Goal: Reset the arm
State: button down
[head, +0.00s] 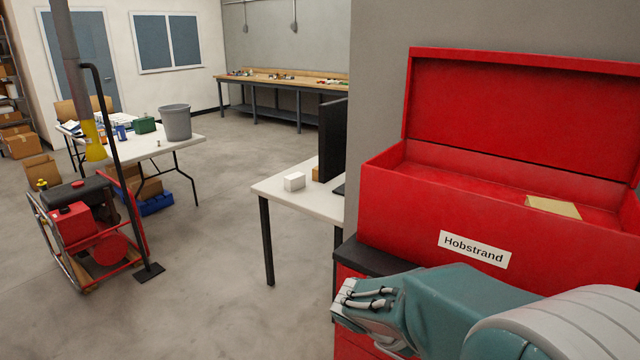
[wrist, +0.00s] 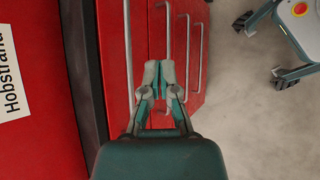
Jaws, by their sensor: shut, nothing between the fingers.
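My gripper (wrist: 159,72) shows in the wrist view with its two fingers together, shut and empty. Behind it in that view are the red drawer fronts with pale bar handles (wrist: 168,35). In the head view my teal arm reaches in from the lower right, and the gripper end (head: 352,303) is in front of the red tool chest (head: 400,215). The fingertips are hard to make out there. The chest's lid stands open, and a label reading "Hobstrand" (head: 474,249) is on its front.
A tan block (head: 553,207) lies in the chest. A white table (head: 300,207) with a small white box (head: 294,181) and a dark monitor (head: 332,140) stands left of the chest. A red machine (head: 85,235) is at far left.

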jog(key=s+a+r+m+t+y, duration=0.2)
jog(key=s+r+m+y, duration=0.2)
jog(key=s, duration=0.3)
jog(key=s+a+r+m+t+y, duration=0.2)
jog(key=s+r+m+t+y, duration=0.1)
jog(key=s+r+m+y, duration=0.2)
jog(key=shift+s+r, duration=0.35)
jog(key=shift+s, duration=1)
jog(key=shift+a, duration=0.1)
